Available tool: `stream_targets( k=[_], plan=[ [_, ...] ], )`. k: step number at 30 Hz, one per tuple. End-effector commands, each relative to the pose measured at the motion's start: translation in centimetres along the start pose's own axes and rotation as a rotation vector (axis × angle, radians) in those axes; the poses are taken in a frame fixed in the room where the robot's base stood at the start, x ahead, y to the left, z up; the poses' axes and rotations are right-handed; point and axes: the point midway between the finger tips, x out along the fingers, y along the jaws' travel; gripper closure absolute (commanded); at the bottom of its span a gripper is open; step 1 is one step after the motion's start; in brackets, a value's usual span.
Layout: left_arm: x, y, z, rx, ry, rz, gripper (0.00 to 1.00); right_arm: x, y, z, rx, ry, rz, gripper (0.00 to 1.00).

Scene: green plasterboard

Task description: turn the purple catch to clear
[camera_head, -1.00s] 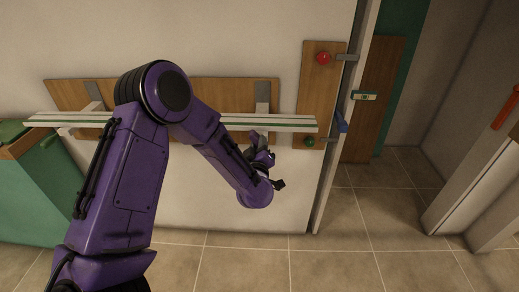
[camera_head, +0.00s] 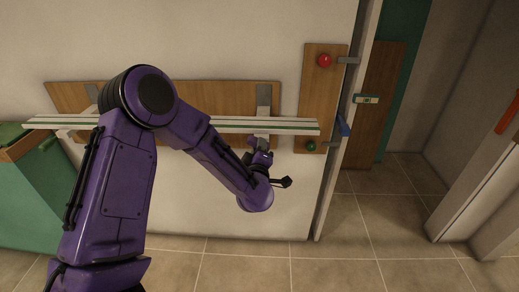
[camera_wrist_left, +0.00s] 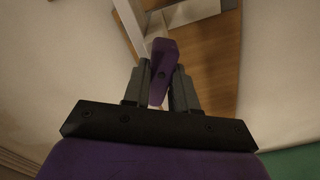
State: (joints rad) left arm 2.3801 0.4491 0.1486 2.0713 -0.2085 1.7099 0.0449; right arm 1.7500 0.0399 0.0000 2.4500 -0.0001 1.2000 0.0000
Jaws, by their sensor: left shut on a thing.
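The purple catch (camera_wrist_left: 163,62) shows in the left wrist view as a slim block between the two fingers. It sits in front of a wooden board and a pale bracket. My left gripper (camera_wrist_left: 163,82) is shut on it, with a dark finger on each side. In the head view my left gripper (camera_head: 261,152) is just below the pale rail, at the bracket near its right end. The catch is hard to make out there, small and partly hidden by the gripper. My right gripper is not in view.
The white rail (camera_head: 225,122) runs along a wooden wall board (camera_head: 210,92). An upright board (camera_head: 318,85) at the right carries a red knob (camera_head: 325,61) and a green knob (camera_head: 311,146). A doorway edge is beyond it. A green cabinet (camera_head: 35,195) stands at left.

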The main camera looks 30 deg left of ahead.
Motion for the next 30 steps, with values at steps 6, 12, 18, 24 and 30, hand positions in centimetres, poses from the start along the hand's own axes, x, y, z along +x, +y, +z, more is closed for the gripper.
stream_targets(
  k=[6,12,18,24,30],
  plan=[
    [0.3,0.6,-0.2,-0.008,0.008,0.011,0.6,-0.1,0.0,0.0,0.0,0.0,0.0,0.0],
    [0.2,0.3,-0.2,-0.004,0.005,0.006,0.48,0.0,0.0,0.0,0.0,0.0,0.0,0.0],
    [-0.5,0.1,0.0,-0.003,0.002,0.005,0.48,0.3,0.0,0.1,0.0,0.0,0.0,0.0],
    [-4.9,-0.1,0.1,-0.001,0.001,0.006,0.48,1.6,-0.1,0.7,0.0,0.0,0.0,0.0],
    [-8.9,0.1,0.1,-0.003,0.003,0.006,0.48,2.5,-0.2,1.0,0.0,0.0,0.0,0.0]
  ],
)
